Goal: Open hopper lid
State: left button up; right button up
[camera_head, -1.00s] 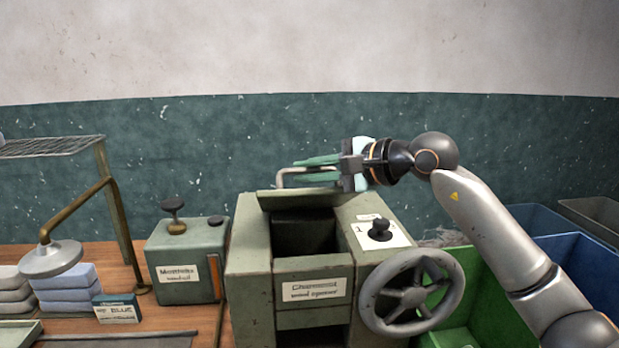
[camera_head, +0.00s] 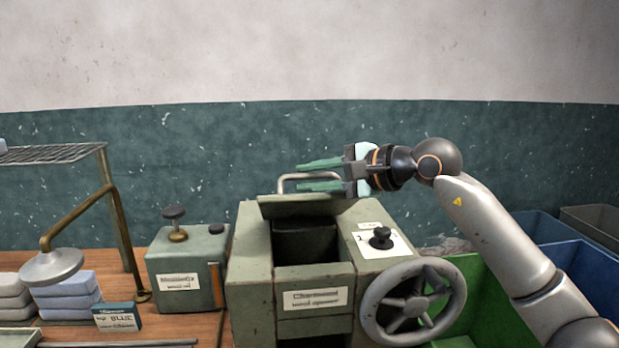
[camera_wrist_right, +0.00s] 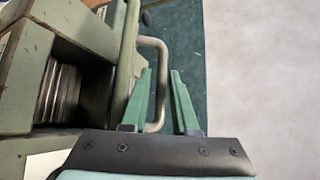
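The hopper lid (camera_head: 300,208) is a green-grey flap raised at the back of the hopper machine (camera_head: 248,275), and the dark hopper opening (camera_head: 306,243) shows in front of it. A bent metal handle (camera_head: 287,180) rises from the lid. My right gripper (camera_head: 298,177) points left at the handle with its two green fingers apart, one above the other. In the right wrist view the fingers (camera_wrist_right: 162,72) are open, and the handle (camera_wrist_right: 161,60) shows between and behind them. Contact cannot be told. My left gripper is not in view.
A grey handwheel (camera_head: 376,310) is on the machine's front right, below a black knob (camera_head: 380,237). A green box (camera_head: 185,270) stands left of the machine. Green and blue bins (camera_head: 575,260) are at right, under my right arm. The wall behind is bare.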

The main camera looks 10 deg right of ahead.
jog(key=b+v, duration=0.2)
jog(key=v, duration=1)
jog(key=shift+b, duration=0.4)
jog(key=shift+s, duration=0.1)
